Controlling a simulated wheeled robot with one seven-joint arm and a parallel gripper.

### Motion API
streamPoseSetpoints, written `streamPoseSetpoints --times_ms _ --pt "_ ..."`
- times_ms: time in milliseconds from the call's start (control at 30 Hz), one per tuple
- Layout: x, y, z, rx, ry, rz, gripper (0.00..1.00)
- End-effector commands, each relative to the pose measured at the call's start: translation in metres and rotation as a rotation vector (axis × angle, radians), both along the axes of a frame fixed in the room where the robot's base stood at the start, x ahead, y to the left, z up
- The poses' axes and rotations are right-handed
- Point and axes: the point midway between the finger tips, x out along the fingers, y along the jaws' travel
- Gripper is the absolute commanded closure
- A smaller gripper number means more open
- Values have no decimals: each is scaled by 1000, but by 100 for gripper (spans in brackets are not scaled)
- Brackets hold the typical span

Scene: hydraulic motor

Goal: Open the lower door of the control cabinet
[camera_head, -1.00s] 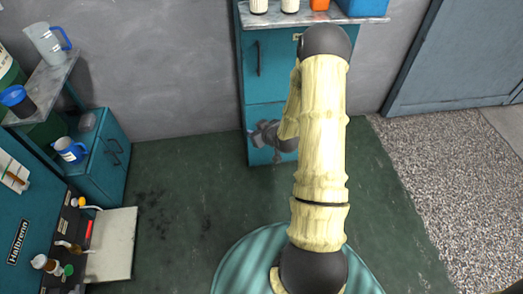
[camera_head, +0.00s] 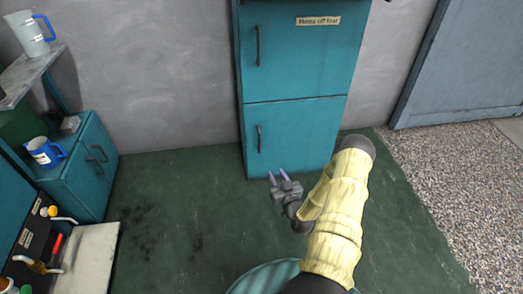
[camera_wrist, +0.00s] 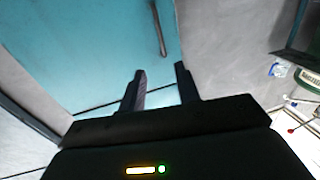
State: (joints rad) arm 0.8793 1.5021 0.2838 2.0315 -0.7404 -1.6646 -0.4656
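The teal control cabinet stands against the back wall. Its lower door (camera_head: 292,138) is shut flush, with a dark vertical handle (camera_head: 259,138) near its left edge. The upper door (camera_head: 300,52) is shut too and has its own handle (camera_head: 258,45) and a label. My gripper (camera_head: 278,177) is in front of and below the lower door, apart from the handle, with its fingers spread and empty. In the wrist view my gripper (camera_wrist: 162,82) also shows two separated fingers with nothing between them. That view shows a teal door (camera_wrist: 110,50) and one dark handle (camera_wrist: 159,28) beyond the fingertips.
A teal side cabinet (camera_head: 92,165) with a blue-and-white mug (camera_head: 45,152) stands at the left. A bench with bottles is at lower left. Green floor (camera_head: 170,215) in front of the cabinet is clear. A grey door (camera_head: 460,65) is at the right.

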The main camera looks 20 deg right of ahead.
Motion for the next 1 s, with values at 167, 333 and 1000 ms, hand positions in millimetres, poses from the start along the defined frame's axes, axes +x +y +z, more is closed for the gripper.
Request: streamPoseSetpoints --times_ms 167,333,1000 --pt "1 0 1 -1 2 2 67" --pt "9 0 0 -3 0 3 67" --pt "119 -10 -2 -3 -1 2 67"
